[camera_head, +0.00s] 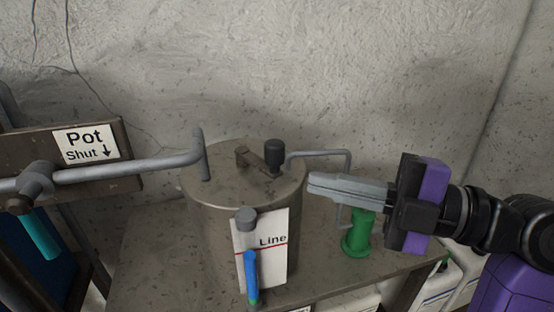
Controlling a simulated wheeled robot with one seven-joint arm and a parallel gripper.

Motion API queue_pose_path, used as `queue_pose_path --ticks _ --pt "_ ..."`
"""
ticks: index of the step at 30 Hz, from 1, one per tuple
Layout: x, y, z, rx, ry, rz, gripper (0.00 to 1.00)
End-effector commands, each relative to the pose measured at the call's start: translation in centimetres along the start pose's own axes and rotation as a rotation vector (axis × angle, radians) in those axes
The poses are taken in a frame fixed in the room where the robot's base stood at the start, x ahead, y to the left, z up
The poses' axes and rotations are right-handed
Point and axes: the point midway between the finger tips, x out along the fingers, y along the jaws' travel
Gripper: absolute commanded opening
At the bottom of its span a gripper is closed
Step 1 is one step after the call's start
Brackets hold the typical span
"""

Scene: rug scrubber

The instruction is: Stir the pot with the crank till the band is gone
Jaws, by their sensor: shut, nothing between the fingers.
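The metal pot (215,225) stands on the table with its lid on. On the lid is a crank (258,160), a short flat arm with a dark upright knob (274,152) at its right end. On the pot's front is a sight tube, with blue (251,272) above a short green part (253,298) at the bottom. A white card with a red mark, reading "Line" (273,240), is behind the tube. My gripper (312,185) is shut and empty, pointing left, just right of the pot's upper rim. It appears apart from the knob.
A grey pipe (150,166) runs from the left to the lid. A sign reading "Pot Shut" (86,146) and a teal handle (40,236) are at left. A thin grey pipe (325,153) leads right from the pot, near a green fitting (356,240). A wall stands behind.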

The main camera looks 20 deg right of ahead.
Motion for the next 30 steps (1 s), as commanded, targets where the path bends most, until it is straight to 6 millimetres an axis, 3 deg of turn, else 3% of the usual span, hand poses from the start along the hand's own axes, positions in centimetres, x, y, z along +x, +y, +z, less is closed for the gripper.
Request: queue_pose_path --ticks 6,11,17,27,30 --pt "0.0 -0.1 -0.1 -0.230 0.002 -0.006 0.00" --pt "0.7 -0.1 -0.1 -0.262 0.004 -0.006 0.00" --pt "3.7 0.1 -0.2 -0.258 0.007 -0.007 0.00" --pt "10.3 0.0 -0.3 -0.258 0.007 -0.008 0.00" --pt "9.5 0.6 1.5 -0.257 -0.002 -0.005 0.00"
